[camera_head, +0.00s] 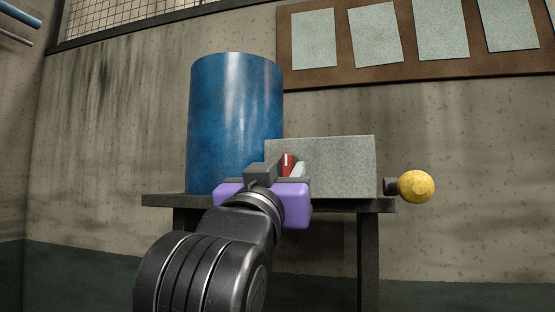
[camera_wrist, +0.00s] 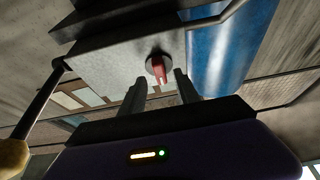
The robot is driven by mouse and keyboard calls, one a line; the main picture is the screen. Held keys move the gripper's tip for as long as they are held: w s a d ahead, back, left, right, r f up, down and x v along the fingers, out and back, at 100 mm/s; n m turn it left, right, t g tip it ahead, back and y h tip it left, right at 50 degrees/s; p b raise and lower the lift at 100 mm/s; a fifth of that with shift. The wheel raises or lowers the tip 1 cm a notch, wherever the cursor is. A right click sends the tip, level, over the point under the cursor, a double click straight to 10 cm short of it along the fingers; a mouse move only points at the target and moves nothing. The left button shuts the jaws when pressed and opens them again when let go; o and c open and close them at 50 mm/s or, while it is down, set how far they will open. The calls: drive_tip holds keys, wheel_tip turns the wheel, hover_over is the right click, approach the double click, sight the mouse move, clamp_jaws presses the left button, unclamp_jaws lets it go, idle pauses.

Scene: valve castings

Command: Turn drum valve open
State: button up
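A blue drum (camera_head: 236,120) stands on a dark table, with a grey box (camera_head: 335,165) beside it on the right. A red valve handle (camera_head: 287,164) shows on the box's near face, partly hidden by my gripper (camera_head: 281,171). In the wrist view the red handle (camera_wrist: 158,68) sits on a round grey base and points down the picture, toward the gap between the fingers. My gripper (camera_wrist: 160,84) is open, its two dark fingers apart on either side of the handle's line. I cannot tell whether the handle's end is between the fingertips. No finger contact is visible.
The dark table (camera_head: 165,200) has a thin top and legs. A yellow ball (camera_head: 416,187) on a dark stub sticks out at its right end. A brown board (camera_head: 335,75) with pale sheets hangs on the concrete wall behind. A grey pipe (camera_wrist: 217,20) crosses near the drum in the wrist view.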

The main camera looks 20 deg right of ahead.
drive_tip(key=shift+p+x, duration=0.3)
drive_tip(key=shift+x, duration=0.75)
clamp_jaws()
